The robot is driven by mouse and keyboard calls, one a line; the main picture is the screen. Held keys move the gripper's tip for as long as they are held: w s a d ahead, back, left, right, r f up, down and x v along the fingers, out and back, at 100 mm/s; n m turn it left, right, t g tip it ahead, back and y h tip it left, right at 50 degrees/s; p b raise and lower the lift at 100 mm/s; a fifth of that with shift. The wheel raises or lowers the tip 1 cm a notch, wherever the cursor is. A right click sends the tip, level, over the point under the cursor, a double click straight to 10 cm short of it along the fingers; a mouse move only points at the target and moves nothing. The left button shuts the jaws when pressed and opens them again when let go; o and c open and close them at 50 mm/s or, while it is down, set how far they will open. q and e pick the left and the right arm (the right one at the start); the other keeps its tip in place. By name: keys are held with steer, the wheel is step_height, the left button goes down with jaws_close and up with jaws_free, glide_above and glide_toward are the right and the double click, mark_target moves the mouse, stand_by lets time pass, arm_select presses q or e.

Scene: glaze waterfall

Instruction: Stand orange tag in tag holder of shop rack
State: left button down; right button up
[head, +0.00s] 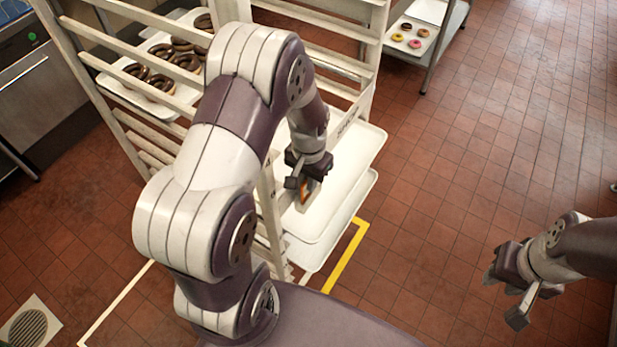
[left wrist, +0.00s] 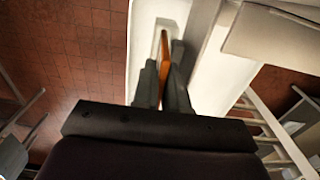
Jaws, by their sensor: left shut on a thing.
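The orange tag (head: 305,190) is between the fingers of my left gripper (head: 304,187), which is shut on it above the white trays at the rack's near right side. In the left wrist view the tag (left wrist: 165,65) stands on edge between the fingertips (left wrist: 168,85). A pale narrow slotted piece (left wrist: 162,28), perhaps the tag holder, lies just beyond the tag; I cannot tell whether they touch. The shop rack (head: 110,92) is a pale frame, partly hidden by my left arm. My right gripper (head: 505,297) is open and empty over the floor at the lower right.
White trays (head: 352,185) stick out of the rack below my left gripper. A rack post (left wrist: 208,55) stands close right of it in the wrist view. Chocolate rings (head: 160,83) lie on an upper tray. A side table (head: 432,50) holds coloured doughnuts.

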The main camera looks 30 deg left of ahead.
arm_select(q)
steer(key=c, duration=1.4)
jaws_free()
steer(key=shift+c, duration=0.2)
steer(key=shift+r, duration=0.45)
step_height(320, 180, up, 7)
steer(key=b, duration=0.1)
steer(key=s+d+f+t+b, duration=0.1)
steer(key=s+d+b, duration=0.2)
steer(key=s, duration=0.6)
steer(key=shift+d+f+n, duration=0.25)
steer(key=shift+d+n, duration=0.15)
steer(key=shift+d, duration=0.75)
